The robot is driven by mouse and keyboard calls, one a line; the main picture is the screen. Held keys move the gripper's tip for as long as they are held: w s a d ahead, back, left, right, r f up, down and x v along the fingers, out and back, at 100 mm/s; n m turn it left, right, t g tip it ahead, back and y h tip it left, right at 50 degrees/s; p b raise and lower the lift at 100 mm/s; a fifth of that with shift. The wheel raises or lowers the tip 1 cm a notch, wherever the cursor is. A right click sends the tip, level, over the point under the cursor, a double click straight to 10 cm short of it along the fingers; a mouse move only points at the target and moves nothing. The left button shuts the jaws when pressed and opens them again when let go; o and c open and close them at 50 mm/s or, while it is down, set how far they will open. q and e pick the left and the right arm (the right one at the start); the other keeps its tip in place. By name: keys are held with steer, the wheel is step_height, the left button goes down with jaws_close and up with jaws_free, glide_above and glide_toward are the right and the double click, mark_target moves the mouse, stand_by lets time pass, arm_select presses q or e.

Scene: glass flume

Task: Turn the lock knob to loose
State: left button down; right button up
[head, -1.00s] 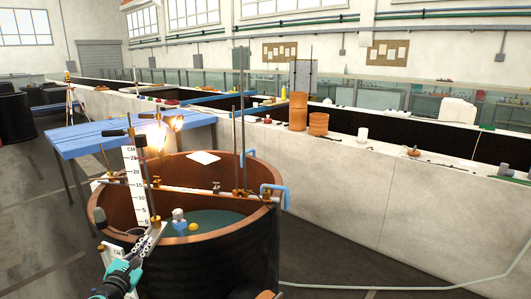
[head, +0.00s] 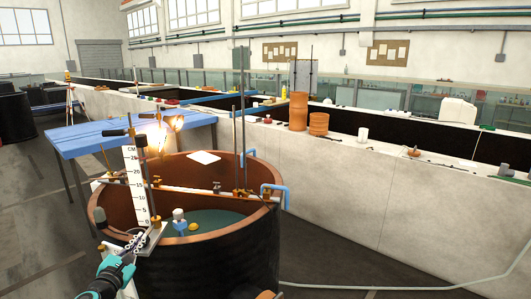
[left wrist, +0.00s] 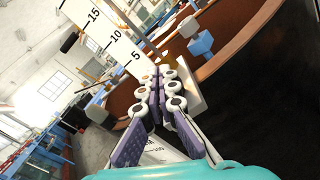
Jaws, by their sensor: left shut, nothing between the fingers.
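A white gauge scale (head: 141,187) marked CM stands upright at the near rim of the round tub. It shows large and tilted in the left wrist view (left wrist: 109,37). Its foot is a grey metal bracket (head: 152,238) on the rim. Small brass fittings (head: 156,183) sit beside the scale; I cannot tell which is the lock knob or how it is set. My left gripper (head: 138,238) is at the bracket's left side, below the scale. In the left wrist view its fingers (left wrist: 160,82) are shut and empty, covering part of the bracket. My right gripper is not in view.
The copper-lined tub (head: 262,215) holds water, a blue-and-white float (head: 179,220) and a yellow ball (head: 193,226). Rods and a lit lamp (head: 157,135) rise above it. A blue table (head: 85,142) stands behind left. The long flume wall (head: 370,190) runs behind right.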

arm_select(q)
steer(key=shift+a+r, duration=0.1)
steer(key=shift+a, duration=0.2)
stand_by(0.4)
steer(key=shift+r, duration=0.3)
steer(key=s, duration=0.6)
steer(key=shift+a, duration=0.1)
